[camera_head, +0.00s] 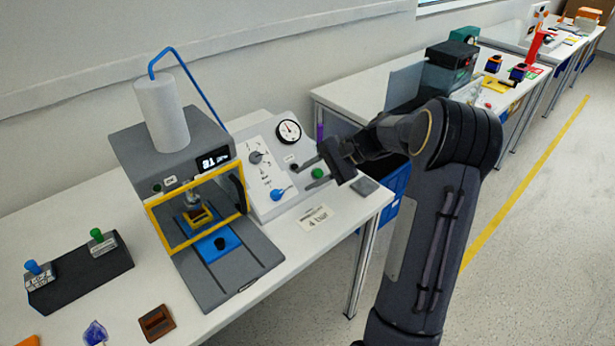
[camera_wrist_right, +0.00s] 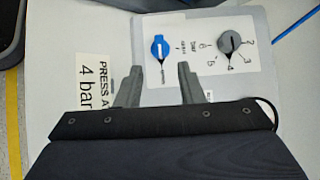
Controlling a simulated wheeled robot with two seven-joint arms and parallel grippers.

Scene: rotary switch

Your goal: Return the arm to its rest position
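My right arm (camera_head: 430,220) reaches in from the lower right. Its gripper (camera_head: 308,173) is at the right side of the sloped grey control panel (camera_head: 268,212). In the wrist view the two fingers (camera_wrist_right: 160,82) are apart with nothing between them. The blue rotary knob (camera_head: 277,194) is on the panel, left of the gripper; in the wrist view it (camera_wrist_right: 160,47) lies beyond the fingertips, apart from them. The grey numbered knob (camera_head: 256,157) is farther up the panel and its pointer is near 4 in the wrist view (camera_wrist_right: 229,42). My left gripper is not in view.
A press with a yellow-framed guard (camera_head: 157,222) stands left of the panel. A dial gauge (camera_head: 288,131) tops the panel. A black box with two coloured levers (camera_head: 90,275) is at lower left. A "4 bar" label (camera_head: 315,218) lies on the table. Open floor is to the right.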

